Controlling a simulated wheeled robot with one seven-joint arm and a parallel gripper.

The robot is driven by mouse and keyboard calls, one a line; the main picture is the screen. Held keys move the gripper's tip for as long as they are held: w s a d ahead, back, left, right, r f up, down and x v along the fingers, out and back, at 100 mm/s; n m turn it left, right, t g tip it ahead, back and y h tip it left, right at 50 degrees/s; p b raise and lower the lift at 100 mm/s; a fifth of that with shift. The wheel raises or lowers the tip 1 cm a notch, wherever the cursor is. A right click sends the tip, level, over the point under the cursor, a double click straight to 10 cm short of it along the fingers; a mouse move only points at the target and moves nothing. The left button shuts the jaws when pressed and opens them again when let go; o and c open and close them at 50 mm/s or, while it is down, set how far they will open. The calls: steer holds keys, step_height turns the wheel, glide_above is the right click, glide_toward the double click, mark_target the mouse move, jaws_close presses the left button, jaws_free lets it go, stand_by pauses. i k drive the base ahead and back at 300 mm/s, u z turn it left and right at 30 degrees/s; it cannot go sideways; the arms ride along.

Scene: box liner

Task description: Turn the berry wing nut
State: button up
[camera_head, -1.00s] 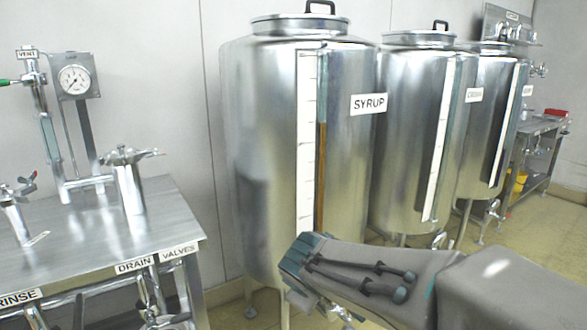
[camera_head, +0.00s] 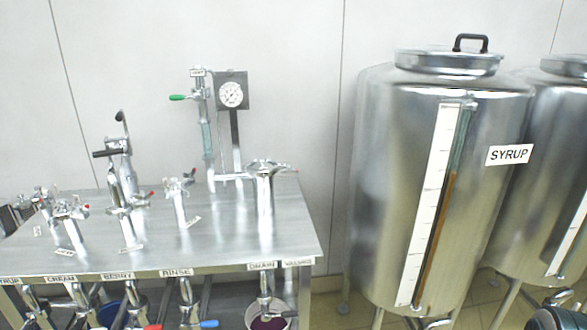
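The BERRY label (camera_head: 118,276) is on the front edge of the steel bench, second from left among the fully readable labels. Behind it stands a tall chrome fitting (camera_head: 128,190) with a dark handle and a small red-tipped part (camera_head: 150,194) at its right side. I cannot tell for certain which small part is the berry wing nut. Below the label hangs a chrome valve with a red handle (camera_head: 153,327), cut by the bottom edge. My gripper is not in view; only a dark, teal-edged bit at the lower right corner may be part of my arm.
The steel bench (camera_head: 225,232) also carries a RINSE fitting (camera_head: 180,200), a CREAM fitting (camera_head: 72,222), a lidded drain fitting (camera_head: 264,190) and a gauge (camera_head: 232,95). A large SYRUP tank (camera_head: 395,190) stands right of the bench. A bucket (camera_head: 268,318) sits beneath the drain valve.

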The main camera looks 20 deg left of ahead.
mark_target(144, 199)
steer(key=u, duration=2.45)
steer(key=i, duration=1.55)
steer(key=z, duration=0.65)
